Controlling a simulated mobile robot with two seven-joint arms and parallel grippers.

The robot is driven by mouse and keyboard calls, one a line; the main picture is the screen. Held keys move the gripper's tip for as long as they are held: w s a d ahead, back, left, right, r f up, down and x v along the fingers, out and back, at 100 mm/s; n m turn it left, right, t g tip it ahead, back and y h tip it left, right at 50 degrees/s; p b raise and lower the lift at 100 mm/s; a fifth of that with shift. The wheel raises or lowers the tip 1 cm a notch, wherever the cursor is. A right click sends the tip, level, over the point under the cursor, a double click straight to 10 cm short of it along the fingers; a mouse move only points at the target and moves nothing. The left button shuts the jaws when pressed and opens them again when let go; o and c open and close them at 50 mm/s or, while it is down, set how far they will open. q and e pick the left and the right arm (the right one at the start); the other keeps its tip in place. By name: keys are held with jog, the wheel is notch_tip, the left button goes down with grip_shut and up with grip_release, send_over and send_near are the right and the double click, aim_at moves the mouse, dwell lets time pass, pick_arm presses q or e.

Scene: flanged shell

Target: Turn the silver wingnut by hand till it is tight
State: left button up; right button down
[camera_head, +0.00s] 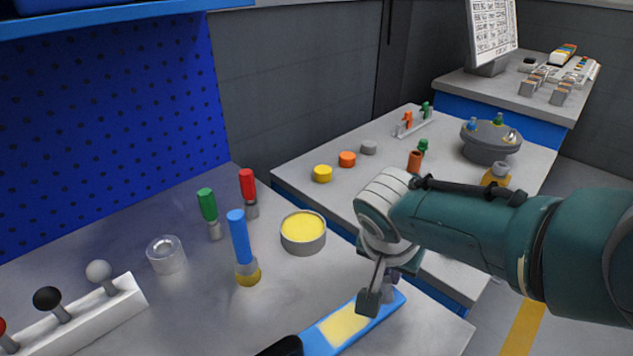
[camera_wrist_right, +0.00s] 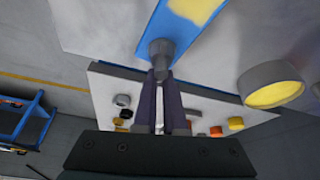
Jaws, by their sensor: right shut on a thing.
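A grey round flanged shell (camera_head: 485,152) stands on the far table, with small blue, green and pale pieces on top. I cannot tell surely which small piece is the silver wingnut. My right gripper (camera_head: 385,283) is far from the shell, low over the near table's right end. In the right wrist view its dark purple fingers (camera_wrist_right: 160,88) are shut on a grey blocky part (camera_wrist_right: 160,53). The same grey part shows in the head view (camera_head: 367,301), in front of a blue strip (camera_head: 393,301) with a yellow patch.
A round tin with yellow contents (camera_head: 303,233), a blue-handled tool (camera_head: 239,237), green and red handles and a clear cup (camera_head: 167,255) stand on the near table. Yellow and orange discs (camera_head: 347,159) lie on the far table. A blue pegboard (camera_head: 110,120) rises at the left.

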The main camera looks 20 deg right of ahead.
jog(key=c, duration=1)
grip_release()
jog(key=p+v, duration=0.6)
jog(key=v, duration=0.2)
jog(key=shift+r+p, duration=0.35)
jog(key=shift+p, duration=0.05)
jog(key=shift+s+a+r, duration=0.25)
jog(key=shift+r, duration=0.3)
